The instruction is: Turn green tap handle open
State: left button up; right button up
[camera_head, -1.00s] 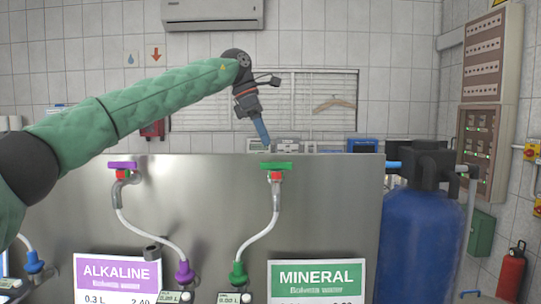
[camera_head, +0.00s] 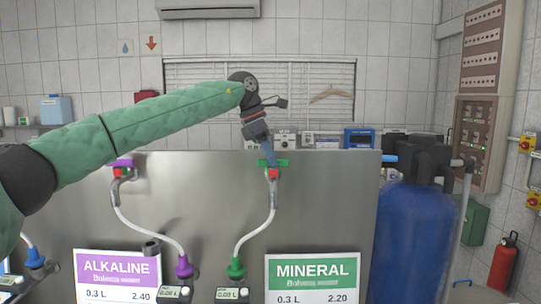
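The green tap handle (camera_head: 284,163) sits crosswise on top of the mineral tap, near the top edge of the steel panel (camera_head: 330,200). A red collar (camera_head: 273,174) is just below it, and a white hose runs down to a green fitting (camera_head: 236,268). My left gripper (camera_head: 270,158) points down at the handle, its blue fingertips overlapping the handle's middle. I cannot tell whether the fingers touch it or how far apart they are. The purple tap handle (camera_head: 121,163) is to the left, partly behind my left arm. My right gripper is not in view.
The ALKALINE sign (camera_head: 117,277) and MINERAL sign (camera_head: 313,278) are on the panel's lower front. A blue tank (camera_head: 415,235) stands right of the panel. A red extinguisher (camera_head: 503,265) stands at far right. Several devices sit behind the panel's top edge.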

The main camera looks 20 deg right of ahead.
pick_arm(q)
jog(key=shift+s+r, duration=0.1)
grip_shut()
jog(key=shift+m, duration=0.3)
jog(key=shift+m+g, duration=0.5)
jog(key=shift+m, duration=0.4)
jog(key=m+y, duration=0.1)
jog(key=m, duration=0.1)
jog(key=shift+d+r+m+g+p, duration=0.1)
jog(key=shift+d+m+g+p, duration=0.05)
jog(key=shift+m+g+p, duration=0.25)
jog(key=m, duration=0.2)
jog(key=m+y+p, duration=0.1)
jog(key=m, duration=0.1)
jog(key=m+g+y+p, duration=0.1)
jog(key=m, duration=0.1)
jog(key=shift+w+d, duration=0.1)
jog(key=shift+w, duration=0.15)
jog(key=m+y, duration=0.1)
jog(key=m, duration=0.2)
jog(key=shift+p, duration=0.4)
jog(key=shift+d+m+y, duration=0.15)
jog(key=shift+m+y, duration=0.65)
jog(key=shift+m, duration=1)
